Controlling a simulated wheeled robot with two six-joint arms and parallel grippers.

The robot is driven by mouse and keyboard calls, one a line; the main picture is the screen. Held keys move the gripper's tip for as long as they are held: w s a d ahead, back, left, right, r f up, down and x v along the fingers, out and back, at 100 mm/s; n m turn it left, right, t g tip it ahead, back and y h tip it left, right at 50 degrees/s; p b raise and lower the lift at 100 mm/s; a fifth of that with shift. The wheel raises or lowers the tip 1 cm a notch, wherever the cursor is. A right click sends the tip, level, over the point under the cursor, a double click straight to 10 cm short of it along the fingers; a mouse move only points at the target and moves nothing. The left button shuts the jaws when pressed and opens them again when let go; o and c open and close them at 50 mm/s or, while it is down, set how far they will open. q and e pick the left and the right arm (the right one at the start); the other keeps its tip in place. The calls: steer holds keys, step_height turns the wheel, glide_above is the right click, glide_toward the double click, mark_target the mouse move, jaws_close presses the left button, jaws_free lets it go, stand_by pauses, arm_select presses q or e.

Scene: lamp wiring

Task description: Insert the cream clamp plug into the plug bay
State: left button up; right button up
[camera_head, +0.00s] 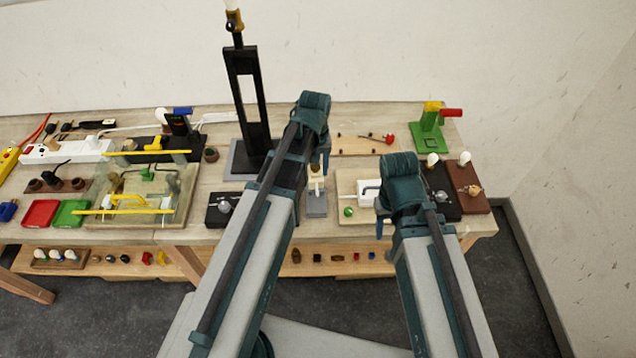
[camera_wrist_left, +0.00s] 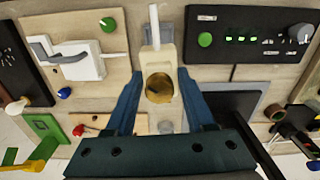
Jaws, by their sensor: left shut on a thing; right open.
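The cream clamp plug (camera_wrist_left: 160,55) is between the fingers of my left gripper (camera_wrist_left: 158,74) in the left wrist view. It has a white stem and a round brass-coloured part. In the head view the plug (camera_head: 316,182) shows beside my left gripper (camera_head: 320,166), over a small blue-grey block (camera_head: 317,208); I cannot tell whether they touch. I cannot tell for sure which part is the plug bay. My right gripper (camera_head: 382,222) is open at the front of a wooden board, mostly hidden by its own wrist.
A wooden board (camera_head: 348,212) with a white box (camera_head: 367,194) and green button lies to the right. A black control box (camera_head: 224,208) lies left. A tall black lamp stand (camera_head: 243,100) rises behind. Brown and black bulb bases fill the right end.

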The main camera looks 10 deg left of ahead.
arm_select(q)
step_height(320, 180, down, 8)
steer(key=b, duration=0.7)
steer(key=shift+d+f+b, duration=0.1)
steer(key=shift+b, duration=0.2)
step_height(320, 180, up, 3)
steer(key=p, duration=0.2)
steer(key=shift+f+m+p, duration=0.15)
steer(key=shift+m+p, duration=0.2)
steer(key=shift+m, duration=0.05)
steer(key=shift+f, duration=0.15)
steer(key=shift+f+b, duration=0.15)
steer(key=shift+b, duration=0.15)
steer(key=shift+f+b, duration=1.95)
steer(key=shift+f+b, duration=1.4)
steer(key=shift+f, duration=0.05)
steer(key=o, duration=1.3)
steer(key=shift+o, duration=0.2)
steer(key=shift+r, duration=0.1)
